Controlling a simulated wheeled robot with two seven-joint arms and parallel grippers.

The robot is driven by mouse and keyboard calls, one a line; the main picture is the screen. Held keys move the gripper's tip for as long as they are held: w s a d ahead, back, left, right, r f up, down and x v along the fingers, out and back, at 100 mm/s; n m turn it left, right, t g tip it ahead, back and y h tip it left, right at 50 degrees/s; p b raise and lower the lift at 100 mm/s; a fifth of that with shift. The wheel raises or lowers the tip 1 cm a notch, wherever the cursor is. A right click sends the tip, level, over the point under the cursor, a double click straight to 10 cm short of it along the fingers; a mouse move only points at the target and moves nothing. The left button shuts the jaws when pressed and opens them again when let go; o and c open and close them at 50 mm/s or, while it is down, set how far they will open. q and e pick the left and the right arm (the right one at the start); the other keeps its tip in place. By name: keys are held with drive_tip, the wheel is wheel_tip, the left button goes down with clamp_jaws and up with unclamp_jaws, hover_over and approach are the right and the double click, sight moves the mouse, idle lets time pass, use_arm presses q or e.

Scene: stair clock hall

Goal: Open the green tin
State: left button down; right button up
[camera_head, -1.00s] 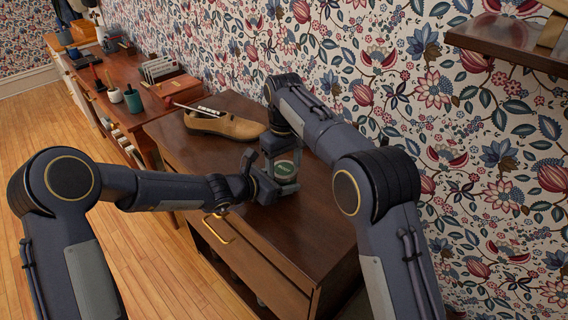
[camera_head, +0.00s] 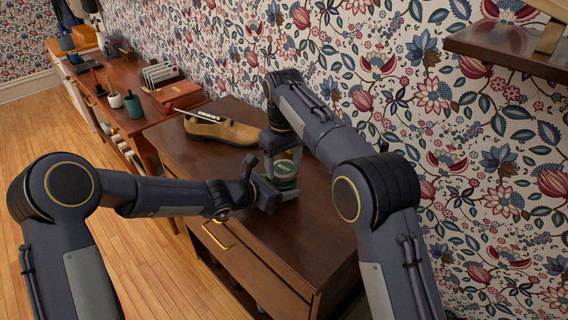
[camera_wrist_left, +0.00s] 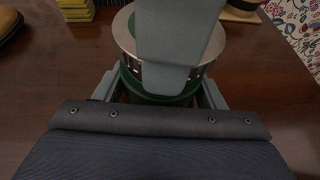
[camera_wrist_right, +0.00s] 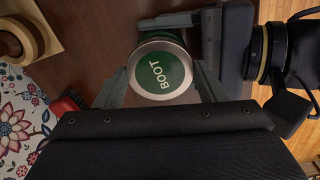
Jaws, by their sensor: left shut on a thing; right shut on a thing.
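The green tin (camera_head: 285,170) stands near the middle of the brown cabinet top. In the right wrist view its round green face with a silver rim (camera_wrist_right: 160,74) reads "BOOT". My left gripper (camera_head: 272,192) is shut on the tin from the left. In the left wrist view the tin's green side and silver band (camera_wrist_left: 126,40) show between its fingers, partly hidden by a grey part across the middle. My right gripper (camera_wrist_right: 162,88) is shut on the tin, its fingers on either side of the round face. Whether the lid is apart from the body cannot be told.
A tan shoe (camera_head: 222,131) lies behind the tin on the cabinet top (camera_head: 300,238). A desk with a reddish box (camera_head: 178,95) and cups stands at the back left. A wooden shelf (camera_head: 500,45) juts from the flowered wall at the upper right. The front right cabinet top is clear.

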sight(284, 168)
drive_tip(key=shift+r, duration=2)
use_arm(q)
drive_tip(key=shift+c, duration=1.2)
unclamp_jaws()
